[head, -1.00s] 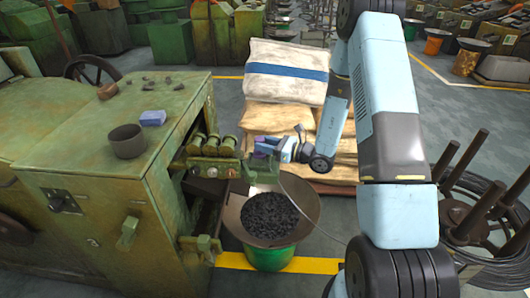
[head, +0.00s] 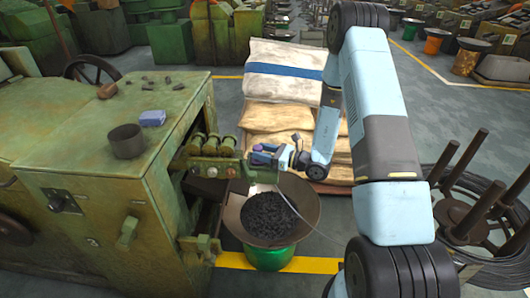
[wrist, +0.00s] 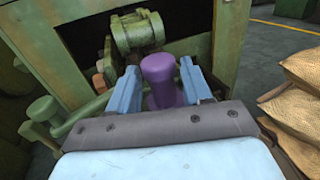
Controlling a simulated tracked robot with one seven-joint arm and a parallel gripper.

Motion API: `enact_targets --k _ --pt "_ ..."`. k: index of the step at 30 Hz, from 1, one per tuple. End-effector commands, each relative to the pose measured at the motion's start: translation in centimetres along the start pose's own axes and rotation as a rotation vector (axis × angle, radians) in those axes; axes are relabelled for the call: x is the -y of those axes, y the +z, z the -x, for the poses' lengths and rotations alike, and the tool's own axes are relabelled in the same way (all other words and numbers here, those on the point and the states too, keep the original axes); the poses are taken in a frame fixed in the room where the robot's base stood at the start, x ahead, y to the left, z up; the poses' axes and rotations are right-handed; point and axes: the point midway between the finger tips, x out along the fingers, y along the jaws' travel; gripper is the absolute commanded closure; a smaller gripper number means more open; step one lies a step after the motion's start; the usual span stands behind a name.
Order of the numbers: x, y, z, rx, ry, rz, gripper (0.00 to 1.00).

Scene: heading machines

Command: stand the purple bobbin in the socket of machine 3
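The purple bobbin (wrist: 160,75) stands between the two blue fingers of my gripper (wrist: 160,88) in the wrist view, with both fingers close against its sides. Its lower end is hidden by the gripper body. In the head view my gripper (head: 265,154) is small, beside the right end of the green machine's roller bracket (head: 215,165). The bobbin shows there only as a small purple patch (head: 258,158). The green machine (head: 95,190) fills the left.
A wide pan of dark pieces (head: 268,215) on a green base stands below my gripper. Stacked sacks (head: 285,90) lie on a pallet behind it. A grey cup (head: 127,141) and a blue block (head: 152,118) rest on the machine top. A spiked wire-coil stand (head: 470,215) is at right.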

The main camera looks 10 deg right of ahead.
Motion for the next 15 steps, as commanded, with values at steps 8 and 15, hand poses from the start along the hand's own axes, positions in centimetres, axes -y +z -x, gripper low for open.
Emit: enact_targets --k 8,15 --pt "-0.03 0.02 -0.02 0.000 0.001 0.000 0.37" --pt "0.03 0.18 0.54 0.000 -0.001 0.000 0.37"
